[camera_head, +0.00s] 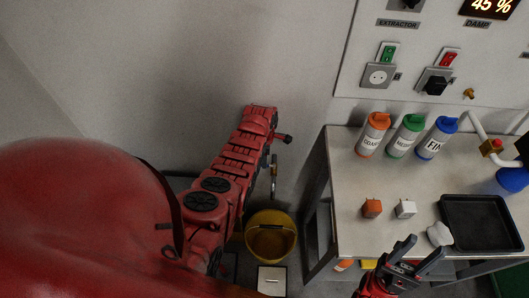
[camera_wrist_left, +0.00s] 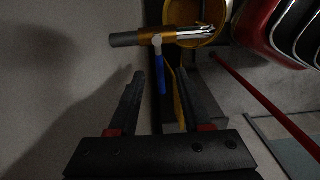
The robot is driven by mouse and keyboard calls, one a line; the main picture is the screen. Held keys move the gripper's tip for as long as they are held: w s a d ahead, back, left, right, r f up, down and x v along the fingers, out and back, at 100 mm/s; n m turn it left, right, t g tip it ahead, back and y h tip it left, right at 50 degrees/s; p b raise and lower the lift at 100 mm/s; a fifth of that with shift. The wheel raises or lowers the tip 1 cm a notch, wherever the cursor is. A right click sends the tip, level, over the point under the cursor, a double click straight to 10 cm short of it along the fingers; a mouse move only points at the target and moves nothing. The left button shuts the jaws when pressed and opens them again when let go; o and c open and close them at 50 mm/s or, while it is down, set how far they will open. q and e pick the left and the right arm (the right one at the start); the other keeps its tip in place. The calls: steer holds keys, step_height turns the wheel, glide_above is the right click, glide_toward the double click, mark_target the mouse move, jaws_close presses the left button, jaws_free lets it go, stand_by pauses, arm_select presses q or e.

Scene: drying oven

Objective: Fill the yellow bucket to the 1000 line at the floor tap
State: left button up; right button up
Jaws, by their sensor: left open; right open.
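The yellow bucket (camera_head: 270,240) stands on the floor left of the table. In the left wrist view its rim (camera_wrist_left: 221,38) shows at the top. The floor tap has a brass body (camera_wrist_left: 172,36) and a blue lever (camera_wrist_left: 159,74). A pale spout or stream points over the bucket; I cannot tell which. My left gripper (camera_wrist_left: 160,80) is open, with the blue lever between its fingertips in the picture; contact is unclear. My left arm hides most of that gripper in the head view. My right gripper (camera_head: 423,248) is open at the table's front edge. The 1000 line is not visible.
The table (camera_head: 340,195) carries orange, green and blue-capped bottles (camera_head: 408,135), two small blocks (camera_head: 372,208), a black tray (camera_head: 485,222) and a white lump (camera_head: 439,234) near my right gripper. A white panel (camera_head: 263,281) lies before the bucket.

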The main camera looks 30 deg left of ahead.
arm_select(q)
steer(key=shift+f+b, duration=0.5)
steer(key=shift+f, duration=0.9)
jaws_close()
steer(key=n+p, duration=0.1)
steer(key=s+n, duration=0.1)
steer(key=n, duration=0.1)
steer(key=shift+d+p, duration=0.35)
